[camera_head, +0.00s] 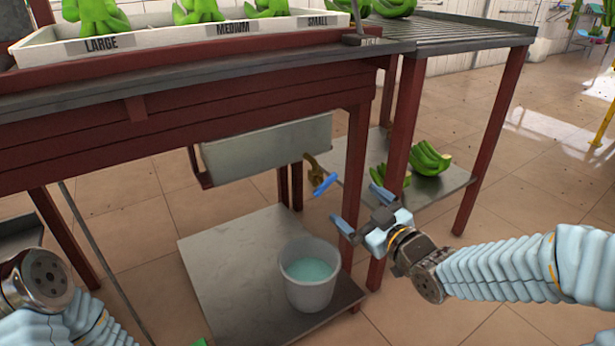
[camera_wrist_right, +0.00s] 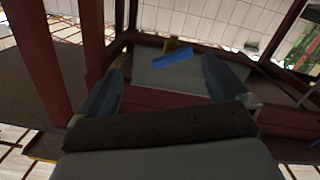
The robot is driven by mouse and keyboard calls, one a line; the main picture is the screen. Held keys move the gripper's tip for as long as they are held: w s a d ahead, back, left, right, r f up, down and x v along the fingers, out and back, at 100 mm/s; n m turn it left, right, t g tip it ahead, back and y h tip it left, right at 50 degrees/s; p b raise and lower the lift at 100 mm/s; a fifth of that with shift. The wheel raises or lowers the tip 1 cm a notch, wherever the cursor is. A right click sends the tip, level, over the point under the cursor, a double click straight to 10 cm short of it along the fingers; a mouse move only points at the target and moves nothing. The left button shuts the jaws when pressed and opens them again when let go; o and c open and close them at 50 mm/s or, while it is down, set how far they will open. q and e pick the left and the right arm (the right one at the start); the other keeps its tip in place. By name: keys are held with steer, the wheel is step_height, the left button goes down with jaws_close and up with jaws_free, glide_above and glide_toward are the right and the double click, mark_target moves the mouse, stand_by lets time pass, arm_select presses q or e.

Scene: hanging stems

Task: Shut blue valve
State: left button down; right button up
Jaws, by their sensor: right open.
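The blue valve handle (camera_head: 325,184) sits on a brass tap (camera_head: 314,167) at the right end of the grey trough under the table. It is a short blue bar, slanted in the head view. My right gripper (camera_head: 361,209) is open and empty, to the right of and slightly below the handle, not touching it. In the right wrist view the blue handle (camera_wrist_right: 173,56) lies ahead between the two open fingers (camera_wrist_right: 160,88), with brass behind it. My left arm shows at the lower left, but its gripper is out of view.
A grey bucket (camera_head: 310,281) with pale teal liquid stands on the low shelf (camera_head: 215,253) below the tap. Red table legs (camera_head: 404,122) stand close to my right gripper. Green bananas (camera_head: 428,159) lie on the right lower shelf. A labelled white tray (camera_head: 160,40) is on top.

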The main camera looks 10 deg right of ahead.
mark_target(324, 183)
steer(key=shift+n+y, duration=0.4)
steer(key=shift+y, duration=0.2)
steer(key=p+x, duration=0.1)
steer(key=x, duration=0.3)
steer(key=a+x, duration=0.1)
steer(key=x, duration=0.3)
steer(key=r+p+x, duration=0.1)
steer(key=x, duration=0.4)
steer(key=shift+s+a+r+p, duration=0.1)
steer(key=shift+s+a+p, duration=0.2)
steer(key=shift+a, duration=0.05)
steer(key=c, duration=1)
